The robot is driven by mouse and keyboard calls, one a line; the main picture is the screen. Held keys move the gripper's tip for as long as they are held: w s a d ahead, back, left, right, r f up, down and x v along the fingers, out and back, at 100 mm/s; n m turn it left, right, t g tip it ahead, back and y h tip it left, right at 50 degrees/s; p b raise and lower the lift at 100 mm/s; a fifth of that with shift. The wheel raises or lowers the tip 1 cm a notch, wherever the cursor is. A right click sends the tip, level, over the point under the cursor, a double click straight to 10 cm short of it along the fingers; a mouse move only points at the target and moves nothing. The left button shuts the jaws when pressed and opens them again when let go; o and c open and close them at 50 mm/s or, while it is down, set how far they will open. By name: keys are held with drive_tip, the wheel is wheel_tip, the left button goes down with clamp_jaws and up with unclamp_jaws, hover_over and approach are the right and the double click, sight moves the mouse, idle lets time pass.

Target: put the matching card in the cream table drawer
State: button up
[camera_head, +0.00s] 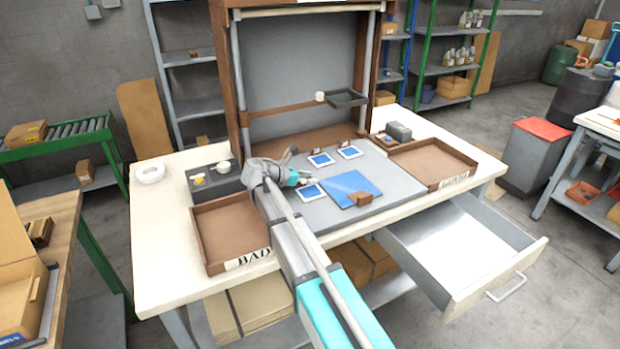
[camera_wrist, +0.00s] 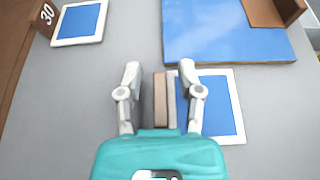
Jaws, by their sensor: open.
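My gripper (camera_wrist: 158,75) is open. Its fingers stand on either side of an upright brown and grey block (camera_wrist: 165,100), with no clear contact visible. A white-bordered blue card (camera_wrist: 222,105) lies beside the block, partly hidden by the right finger. Another card (camera_wrist: 75,22) lies farther off beside a tag marked 30 (camera_wrist: 46,14). In the head view, three cards show: a near one (camera_head: 311,191), a far left one (camera_head: 321,160) and a far right one (camera_head: 349,152). A plain blue panel (camera_head: 345,185) lies beside them. The table drawer (camera_head: 537,262) is pulled open and looks empty.
The brown BAD tray (camera_head: 205,263) is at the left of the cream table (camera_head: 160,225). A second brown tray (camera_head: 470,160) is at the right. A brown block (camera_head: 360,198) rests on the panel's front edge. A dark box with cups (camera_head: 217,182) stands behind the BAD tray.

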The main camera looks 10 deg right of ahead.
drive_tip(key=p+v, duration=0.4)
drive_tip(key=v, duration=0.8)
drive_tip(key=shift+r, duration=0.1)
